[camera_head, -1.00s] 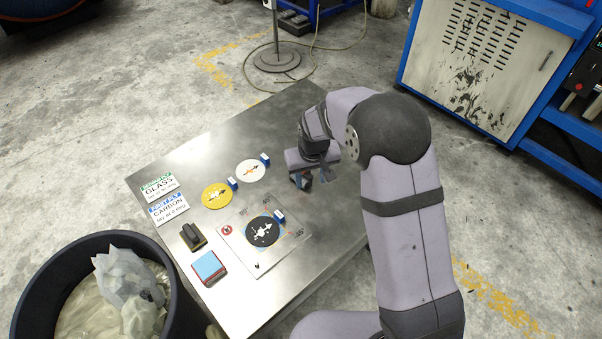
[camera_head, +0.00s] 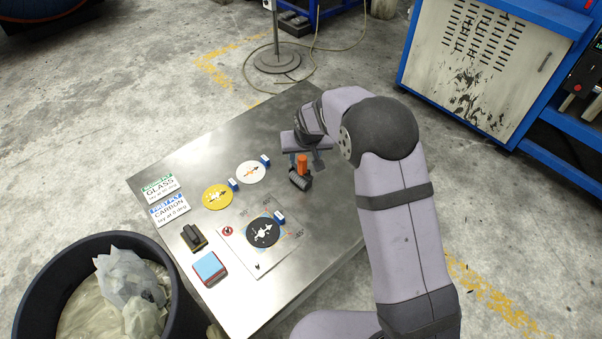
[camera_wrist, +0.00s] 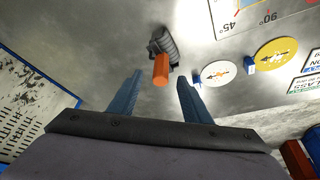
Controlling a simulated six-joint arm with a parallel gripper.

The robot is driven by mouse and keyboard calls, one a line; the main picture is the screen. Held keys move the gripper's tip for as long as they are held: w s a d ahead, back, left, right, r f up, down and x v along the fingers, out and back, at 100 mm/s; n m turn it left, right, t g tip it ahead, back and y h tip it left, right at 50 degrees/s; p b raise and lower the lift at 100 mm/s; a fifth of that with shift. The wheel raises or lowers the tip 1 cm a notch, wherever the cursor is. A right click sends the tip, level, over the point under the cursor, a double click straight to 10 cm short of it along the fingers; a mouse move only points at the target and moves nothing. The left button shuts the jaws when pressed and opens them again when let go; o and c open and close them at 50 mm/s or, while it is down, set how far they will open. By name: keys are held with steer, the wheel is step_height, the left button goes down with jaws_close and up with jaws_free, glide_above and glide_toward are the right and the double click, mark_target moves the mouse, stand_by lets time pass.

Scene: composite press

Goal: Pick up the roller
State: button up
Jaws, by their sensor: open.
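The roller has an orange handle (camera_head: 302,161) and a dark grey ribbed head (camera_head: 301,180). It rests on the metal table right of the white disc. In the wrist view the roller (camera_wrist: 162,70) lies beyond the fingertips, roughly midway between them, with its orange handle end nearer to me. My gripper (camera_head: 303,163) is above the table beside the roller. In the wrist view my gripper (camera_wrist: 158,80) shows two blue fingers spread apart with nothing between them. From the head view, part of the gripper is hidden by my arm.
On the metal table (camera_head: 310,110) lie a white disc (camera_head: 251,173), a yellow disc (camera_head: 217,196) and a black disc (camera_head: 263,232) on an angle-marked plate. Small blue-white blocks, a dark block (camera_head: 194,237), a blue pad (camera_head: 210,268) and label cards are to the left. A bin (camera_head: 50,270) stands at front left.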

mark_target(303, 159)
steer(key=shift+p+x, duration=0.85)
steer(key=shift+x, duration=1.6)
steer(key=shift+a, duration=0.15)
steer(key=shift+c, duration=0.6)
jaws_close()
